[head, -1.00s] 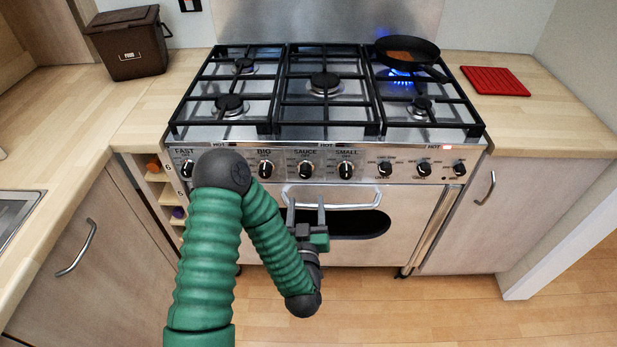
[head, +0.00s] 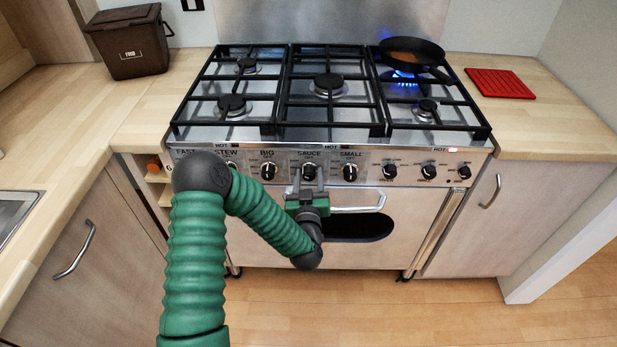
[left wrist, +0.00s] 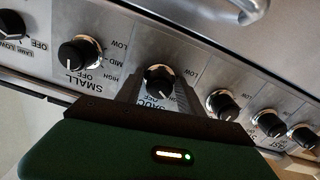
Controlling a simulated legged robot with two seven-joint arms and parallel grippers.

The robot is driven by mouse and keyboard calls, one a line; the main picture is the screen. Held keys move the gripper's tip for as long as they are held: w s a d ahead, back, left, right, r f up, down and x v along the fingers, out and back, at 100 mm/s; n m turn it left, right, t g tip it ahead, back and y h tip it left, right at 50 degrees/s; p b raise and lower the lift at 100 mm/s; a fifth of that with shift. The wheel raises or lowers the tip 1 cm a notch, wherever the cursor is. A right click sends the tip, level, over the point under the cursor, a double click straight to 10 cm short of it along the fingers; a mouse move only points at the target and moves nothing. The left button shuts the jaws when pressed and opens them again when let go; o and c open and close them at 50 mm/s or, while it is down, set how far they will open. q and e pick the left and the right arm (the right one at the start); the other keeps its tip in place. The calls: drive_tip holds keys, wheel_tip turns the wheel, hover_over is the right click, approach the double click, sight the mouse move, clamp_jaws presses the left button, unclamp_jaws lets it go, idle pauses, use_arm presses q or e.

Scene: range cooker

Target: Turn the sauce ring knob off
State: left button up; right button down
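The sauce knob (head: 309,173) is a black knob on the steel front panel, under the label SAUCE. It also shows in the left wrist view (left wrist: 159,80), partly covered by my gripper; its setting is hard to read. My left gripper (head: 309,178) is in front of this knob, its two fingers apart, one on each side of it. In the left wrist view the fingers (left wrist: 157,94) flank the knob with nothing clearly gripped; I cannot tell whether they touch it. My right gripper is not in view.
The small knob (head: 350,172) and big knob (head: 268,171) sit close on either side. The oven handle (head: 357,208) sticks out just below. A black pan (head: 411,50) stands over a blue flame (head: 403,79) at the back right. A red trivet (head: 500,83) lies on the right counter.

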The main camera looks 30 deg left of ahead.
use_arm(q)
drive_tip(key=c, duration=0.5)
drive_tip(key=shift+c, duration=0.2)
drive_tip(key=shift+r+m+p, duration=0.1)
drive_tip(key=shift+m+p, duration=0.35)
drive_tip(key=shift+m, duration=0.65)
drive_tip(key=m, duration=0.2)
drive_tip(key=shift+m+p, duration=0.3)
drive_tip(key=shift+p, duration=0.05)
drive_tip(key=m+p, duration=0.1)
drive_tip(key=m, duration=0.3)
drive_tip(key=shift+s+m, duration=0.1)
drive_tip(key=shift+m, duration=1.5)
drive_tip(key=shift+f, duration=0.2)
drive_tip(key=shift+d, duration=0.1)
